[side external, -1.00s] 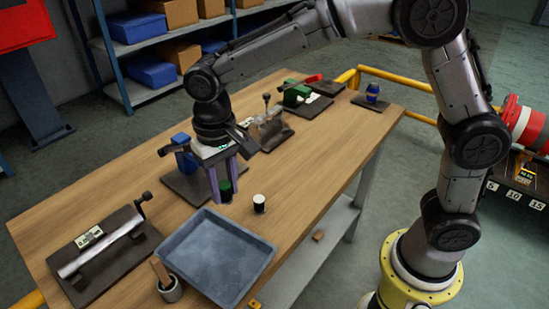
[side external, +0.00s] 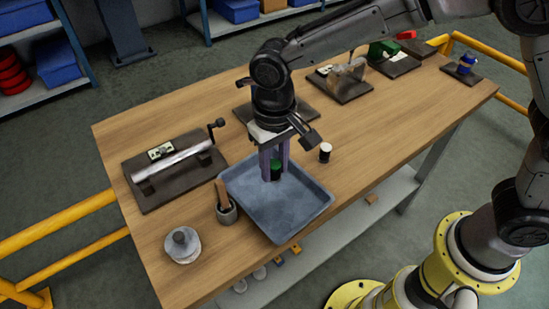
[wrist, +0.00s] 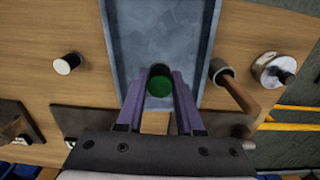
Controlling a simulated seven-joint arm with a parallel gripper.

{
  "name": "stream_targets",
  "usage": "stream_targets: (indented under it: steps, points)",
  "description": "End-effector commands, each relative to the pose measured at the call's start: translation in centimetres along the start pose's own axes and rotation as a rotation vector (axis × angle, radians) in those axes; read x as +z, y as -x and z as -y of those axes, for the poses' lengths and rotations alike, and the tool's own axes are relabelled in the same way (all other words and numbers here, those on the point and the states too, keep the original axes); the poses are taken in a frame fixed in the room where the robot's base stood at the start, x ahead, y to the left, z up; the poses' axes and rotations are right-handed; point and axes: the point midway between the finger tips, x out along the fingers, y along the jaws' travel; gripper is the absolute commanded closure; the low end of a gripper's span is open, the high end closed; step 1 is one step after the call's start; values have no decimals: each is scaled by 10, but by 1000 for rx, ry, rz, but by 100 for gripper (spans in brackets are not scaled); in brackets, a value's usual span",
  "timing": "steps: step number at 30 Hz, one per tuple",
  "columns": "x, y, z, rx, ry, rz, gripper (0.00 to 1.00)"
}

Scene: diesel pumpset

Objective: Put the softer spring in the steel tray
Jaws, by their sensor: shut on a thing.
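A green-topped cylindrical piece (side external: 276,168), which I take to be a spring, is between the fingers of my gripper (side external: 272,177). Its round green end shows in the wrist view (wrist: 159,85). My gripper is shut on it and points down over the far part of the grey steel tray (side external: 298,216). The tray's floor looks empty in the wrist view (wrist: 160,32). I cannot tell the exact height of the piece above the floor.
A round metal weight (side external: 183,245) is near the front left. A board with a metal tube fixture (side external: 173,165) lies behind them. More fixtures (side external: 345,80) line the far side.

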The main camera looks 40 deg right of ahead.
Motion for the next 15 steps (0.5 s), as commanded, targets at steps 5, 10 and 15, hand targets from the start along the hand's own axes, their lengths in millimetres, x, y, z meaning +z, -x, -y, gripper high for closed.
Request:
stream_targets:
  steps: [5,10,15]
  points:
    - [0,-20,0,1,0,1,100]
    - [0,-38,0,1,0,2,100]
    - [0,-51,0,0,0,0,100]
